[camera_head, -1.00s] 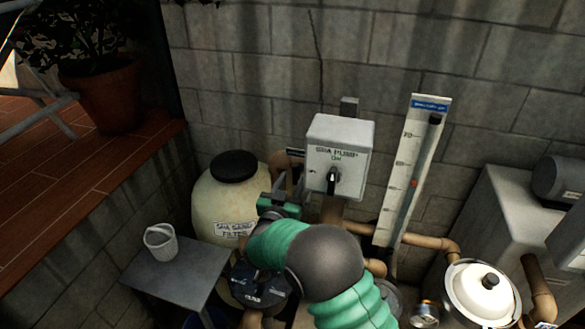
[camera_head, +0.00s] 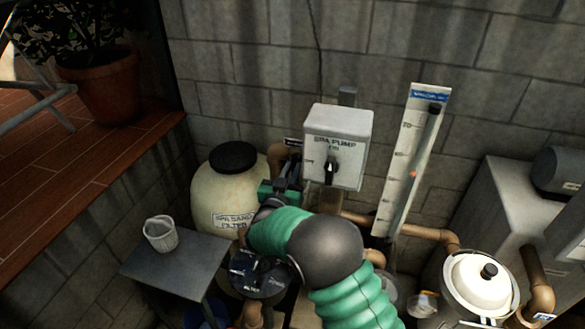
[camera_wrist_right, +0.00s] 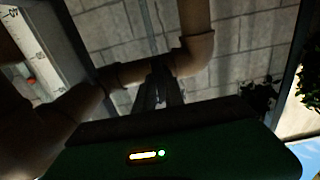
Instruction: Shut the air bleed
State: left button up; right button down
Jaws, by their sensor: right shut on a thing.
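My right gripper (camera_head: 291,172) reaches in beside the pipe (camera_head: 277,160) between the sand filter (camera_head: 212,192) and the spa pump box (camera_head: 338,130). In the right wrist view its dark fingers (camera_wrist_right: 157,88) are close together against the brown pipework (camera_wrist_right: 197,45). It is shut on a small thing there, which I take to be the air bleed. The fingers and deep shadow hide that thing, so I cannot see its shape or how it is turned. My left gripper is in neither view.
A gauge board (camera_head: 408,150) leans right of the pump box. A white-lidded pump pot (camera_head: 480,285) is at lower right. The block wall is close behind.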

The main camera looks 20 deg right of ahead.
jog(key=m+b, duration=1.8)
jog(key=b, duration=0.5)
jog(key=shift+a+f+m, duration=0.1)
jog(key=shift+f+m, duration=0.05)
jog(key=shift+m, duration=0.15)
jog(key=c, duration=1.3)
grip_release()
jog(key=shift+w, duration=0.1)
